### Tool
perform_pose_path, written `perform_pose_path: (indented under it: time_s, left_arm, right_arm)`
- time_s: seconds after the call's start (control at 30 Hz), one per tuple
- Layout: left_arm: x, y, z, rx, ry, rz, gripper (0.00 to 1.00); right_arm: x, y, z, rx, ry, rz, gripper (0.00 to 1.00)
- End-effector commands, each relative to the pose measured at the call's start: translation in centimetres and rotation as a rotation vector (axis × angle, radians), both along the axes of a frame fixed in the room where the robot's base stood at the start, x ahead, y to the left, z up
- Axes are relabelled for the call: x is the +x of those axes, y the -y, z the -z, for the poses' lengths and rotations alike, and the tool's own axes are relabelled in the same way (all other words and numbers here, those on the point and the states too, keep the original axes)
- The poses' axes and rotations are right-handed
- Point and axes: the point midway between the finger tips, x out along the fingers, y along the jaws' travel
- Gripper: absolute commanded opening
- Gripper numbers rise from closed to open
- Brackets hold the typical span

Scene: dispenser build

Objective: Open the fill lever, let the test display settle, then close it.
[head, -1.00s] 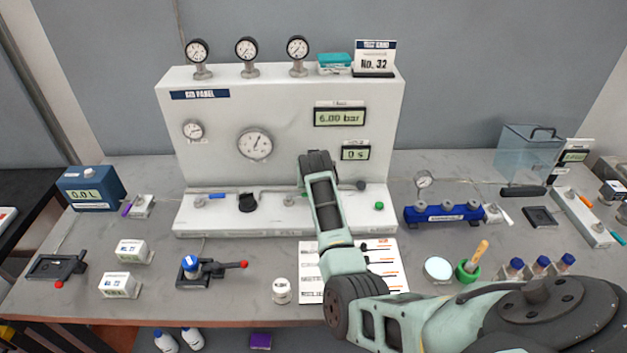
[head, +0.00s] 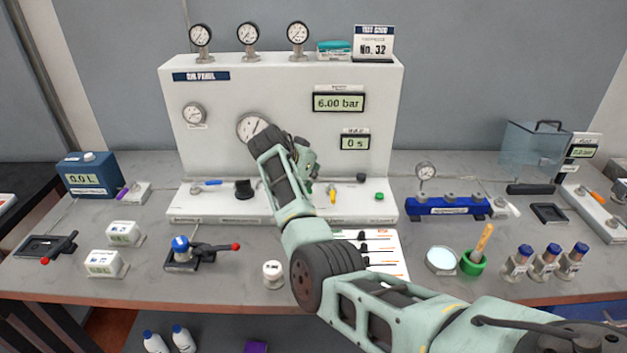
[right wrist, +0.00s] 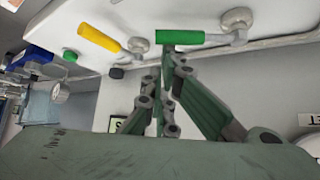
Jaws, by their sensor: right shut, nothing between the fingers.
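The air panel (head: 230,100) stands at the back of the bench. Its upper display (head: 338,102) reads 6.00 bar and its lower display (head: 355,143) reads 0 s. Along its base are a blue lever (head: 207,184) and a yellow lever (head: 332,195). The right wrist view shows the yellow lever (right wrist: 98,38) and a green lever (right wrist: 180,37). I cannot read which one is the fill lever. My right gripper (head: 308,168) is in front of the panel, shut and empty. In the right wrist view its fingers (right wrist: 162,75) appear close to the green lever; contact is unclear. My left gripper is out of view.
A black knob (head: 244,189) and a green button (head: 379,196) are on the panel base. A blue manifold (head: 445,206) stands to the right. A red-tipped lever unit (head: 203,252), a white jar (head: 273,274) and a printed sheet (head: 385,250) lie in front. My right arm covers the middle.

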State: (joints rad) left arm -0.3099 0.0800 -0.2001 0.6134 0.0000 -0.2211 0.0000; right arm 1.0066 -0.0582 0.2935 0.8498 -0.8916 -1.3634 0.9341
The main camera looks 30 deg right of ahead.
Motion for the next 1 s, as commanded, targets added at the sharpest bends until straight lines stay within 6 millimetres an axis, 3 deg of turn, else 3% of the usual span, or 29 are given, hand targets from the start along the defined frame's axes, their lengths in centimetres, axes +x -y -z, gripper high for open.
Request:
perform_pose_path:
  time_s: [0.03,0.3,1.0]
  left_arm:
    - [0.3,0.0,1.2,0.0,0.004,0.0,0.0]
    - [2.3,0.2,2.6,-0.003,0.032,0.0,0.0]
    - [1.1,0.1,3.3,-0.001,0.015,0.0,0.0]
  right_arm:
    - [-0.2,-0.5,0.7,0.004,-0.004,0.037,0.0]
    - [-1.2,-1.8,0.6,0.005,-0.005,0.211,0.0]
    - [-2.2,-5.9,0.3,0.007,-0.005,0.206,0.0]
